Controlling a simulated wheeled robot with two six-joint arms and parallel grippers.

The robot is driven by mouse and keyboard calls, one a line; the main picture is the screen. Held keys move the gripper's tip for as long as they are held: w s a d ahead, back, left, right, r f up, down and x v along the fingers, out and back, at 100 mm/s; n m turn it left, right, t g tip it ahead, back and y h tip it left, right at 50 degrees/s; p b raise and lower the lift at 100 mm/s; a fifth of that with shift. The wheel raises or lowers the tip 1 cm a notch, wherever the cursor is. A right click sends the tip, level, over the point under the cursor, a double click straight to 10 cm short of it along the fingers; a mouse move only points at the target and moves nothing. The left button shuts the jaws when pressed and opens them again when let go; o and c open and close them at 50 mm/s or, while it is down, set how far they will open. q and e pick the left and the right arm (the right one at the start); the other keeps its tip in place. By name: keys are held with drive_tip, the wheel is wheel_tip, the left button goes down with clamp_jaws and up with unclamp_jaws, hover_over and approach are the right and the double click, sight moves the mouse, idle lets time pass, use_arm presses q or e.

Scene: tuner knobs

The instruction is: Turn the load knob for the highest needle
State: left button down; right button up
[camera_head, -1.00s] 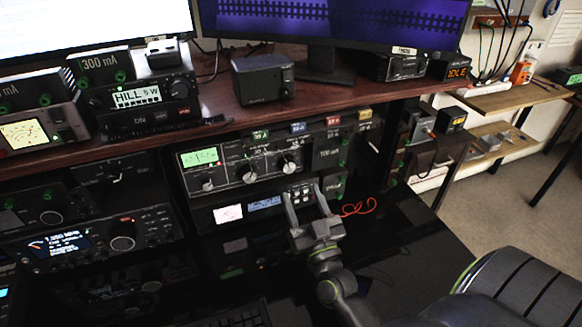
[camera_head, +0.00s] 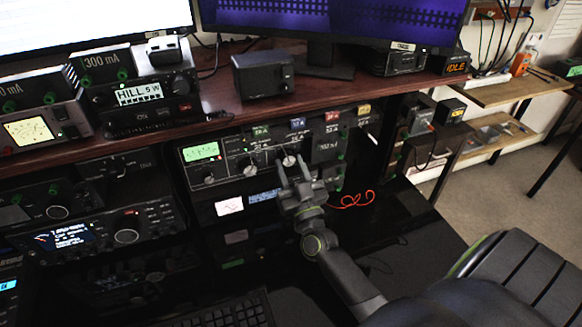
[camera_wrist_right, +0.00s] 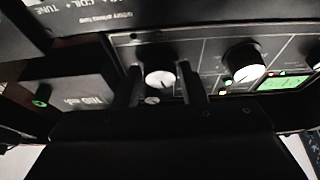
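The tuner (camera_head: 226,180) sits under the wooden shelf. It has a lit green meter (camera_head: 202,152) at its left, whose needle is too small to read. It carries a middle white knob (camera_head: 249,167), a right white knob (camera_head: 290,160) and a small knob (camera_head: 208,178) below the meter. The knob labels are not legible. My right gripper (camera_head: 292,169) is open, its fingertips at the right knob. In the right wrist view that knob (camera_wrist_right: 160,79) shows between the two fingers, with gaps on both sides. The middle knob (camera_wrist_right: 246,64) and green meter (camera_wrist_right: 285,84) are clear of the fingers. My left gripper is not in view.
A dark box marked mA (camera_head: 326,148) is right beside the right knob. The shelf (camera_head: 235,110) overhangs the tuner. A unit with a white meter (camera_head: 230,206) sits below it. A red cable (camera_head: 352,200) lies on the black desk, and a keyboard (camera_head: 225,310) is in front.

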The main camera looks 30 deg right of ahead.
drive_tip(key=c, duration=0.5)
drive_tip(key=shift+c, duration=0.2)
drive_tip(key=m+h+p, duration=0.2)
drive_tip(key=m, duration=0.1)
drive_tip(key=shift+a+r+m+g, duration=0.15)
drive_tip(key=shift+m+g, duration=0.15)
drive_tip(key=shift+a+m+g+h+p, duration=0.1)
drive_tip(key=shift+m+g+h+p, duration=0.4)
drive_tip(key=shift+m+p, duration=0.55)
drive_tip(key=shift+a+m+g+h+p, duration=0.1)
drive_tip(key=shift+m+g+h+p, duration=0.35)
drive_tip(key=shift+m, duration=1)
drive_tip(key=o, duration=1)
